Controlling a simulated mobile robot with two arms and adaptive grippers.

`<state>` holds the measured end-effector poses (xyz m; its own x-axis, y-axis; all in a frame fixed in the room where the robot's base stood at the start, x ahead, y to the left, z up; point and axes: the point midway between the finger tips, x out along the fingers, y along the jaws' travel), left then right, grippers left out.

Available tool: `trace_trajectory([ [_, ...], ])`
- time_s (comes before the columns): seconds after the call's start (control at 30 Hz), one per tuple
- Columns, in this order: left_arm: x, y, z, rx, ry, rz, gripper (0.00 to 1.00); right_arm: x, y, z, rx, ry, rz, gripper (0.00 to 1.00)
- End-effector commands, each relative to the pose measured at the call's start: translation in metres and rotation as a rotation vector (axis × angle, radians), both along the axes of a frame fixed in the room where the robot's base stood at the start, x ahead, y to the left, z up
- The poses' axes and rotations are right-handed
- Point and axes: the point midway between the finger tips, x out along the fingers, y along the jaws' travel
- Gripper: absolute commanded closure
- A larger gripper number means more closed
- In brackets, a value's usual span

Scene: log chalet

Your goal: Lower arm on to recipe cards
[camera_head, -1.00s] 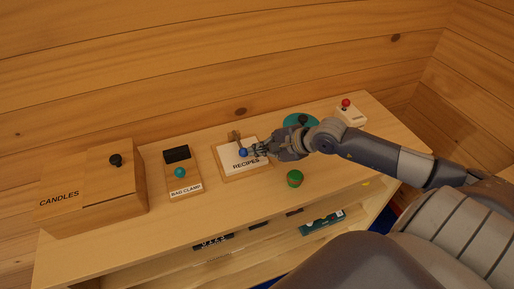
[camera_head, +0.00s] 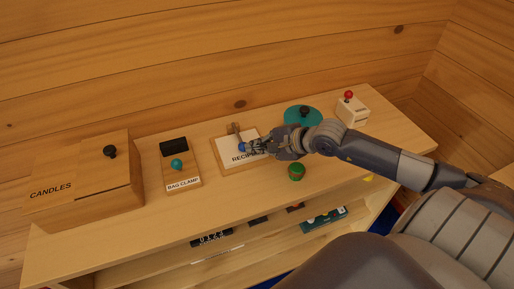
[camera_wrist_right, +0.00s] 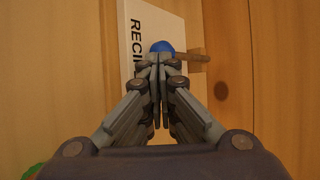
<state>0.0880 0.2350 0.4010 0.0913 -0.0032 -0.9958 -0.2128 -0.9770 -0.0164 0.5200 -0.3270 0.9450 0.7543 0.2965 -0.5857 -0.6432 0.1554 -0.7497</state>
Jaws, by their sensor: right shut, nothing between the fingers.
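The recipe cards (camera_head: 229,153) are a white stack marked "RECIPES" on a wooden base on the shelf top. They also show in the right wrist view (camera_wrist_right: 137,45). An arm with a blue ball knob (camera_head: 242,147) reaches over the cards from a small wooden post (camera_head: 233,129) at the back; the knob also shows in the wrist view (camera_wrist_right: 161,47). My right gripper (camera_head: 251,150) is shut and empty, its fingertips at the blue knob, seeming to touch it. Whether the knob rests on the cards is unclear. My left gripper is not in view.
To the left stand a bag clamp (camera_head: 182,170) and a box marked "CANDLES" (camera_head: 85,185). A green round thing (camera_head: 297,173) lies in front of my right gripper.

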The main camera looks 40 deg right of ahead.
Motion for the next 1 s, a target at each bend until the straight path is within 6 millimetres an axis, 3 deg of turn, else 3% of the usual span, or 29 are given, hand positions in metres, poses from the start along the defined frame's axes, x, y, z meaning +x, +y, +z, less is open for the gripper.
trace_trajectory([
  [0.03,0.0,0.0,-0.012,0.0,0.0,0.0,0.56,-0.001,0.001,-0.008,-0.004,-0.021,0.001,1.0],
  [0.2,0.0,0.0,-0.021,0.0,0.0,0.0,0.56,0.0,0.0,-0.006,-0.017,-0.071,0.002,1.0],
  [0.67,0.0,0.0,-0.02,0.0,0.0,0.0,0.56,0.0,0.0,-0.003,-0.02,-0.083,0.0,1.0],
  [1.0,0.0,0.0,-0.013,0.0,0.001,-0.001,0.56,0.0,0.0,0.011,-0.02,-0.082,0.001,1.0],
])
